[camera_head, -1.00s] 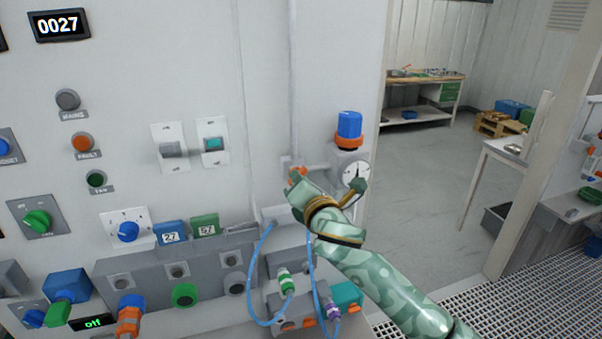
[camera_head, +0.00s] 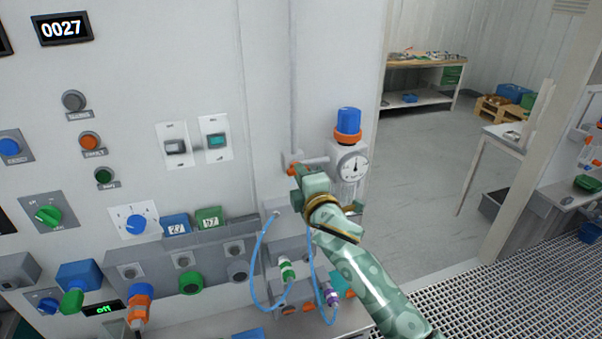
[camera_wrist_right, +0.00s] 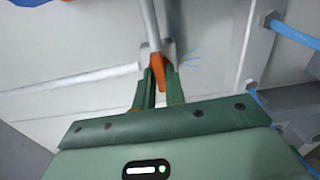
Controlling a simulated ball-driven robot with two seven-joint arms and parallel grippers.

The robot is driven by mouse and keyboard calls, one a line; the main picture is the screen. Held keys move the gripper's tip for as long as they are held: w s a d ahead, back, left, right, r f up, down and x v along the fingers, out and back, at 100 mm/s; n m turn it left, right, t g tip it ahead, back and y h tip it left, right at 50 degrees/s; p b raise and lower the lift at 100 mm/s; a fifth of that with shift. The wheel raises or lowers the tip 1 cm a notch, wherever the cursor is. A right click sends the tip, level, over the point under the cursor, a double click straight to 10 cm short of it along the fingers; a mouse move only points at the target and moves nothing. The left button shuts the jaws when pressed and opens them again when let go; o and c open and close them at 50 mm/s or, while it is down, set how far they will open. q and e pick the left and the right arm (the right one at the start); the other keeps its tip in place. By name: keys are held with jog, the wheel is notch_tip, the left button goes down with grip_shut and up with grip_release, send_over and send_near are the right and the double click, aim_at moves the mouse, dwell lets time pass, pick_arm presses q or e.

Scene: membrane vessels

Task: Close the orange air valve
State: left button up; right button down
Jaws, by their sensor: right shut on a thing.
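The orange air valve (camera_head: 293,169) is a small lever on the thin grey pipe beside the air regulator. Only a bit of it shows in the head view, past my right gripper (camera_head: 299,174). In the right wrist view the orange lever (camera_wrist_right: 157,72) stands between the green fingertips of my right gripper (camera_wrist_right: 160,84), which are shut on it. The lever lies roughly in line with the pipe in that view. The fingers hide part of it. My left gripper is not in view.
The regulator with its blue knob (camera_head: 349,121) and round gauge (camera_head: 352,166) is close to the right of my gripper. Blue hoses (camera_head: 256,262) hang below. The panel with switches and a socket row (camera_head: 183,262) fills the left. Open floor lies right.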

jog(key=shift+m, duration=0.3)
jog(key=c, duration=1.5)
grip_release()
jog(key=shift+d, duration=0.1)
jog(key=shift+o, duration=0.2)
jog(key=v, duration=1.6)
jog(key=shift+s+b, duration=0.2)
jog(key=shift+b, duration=0.1)
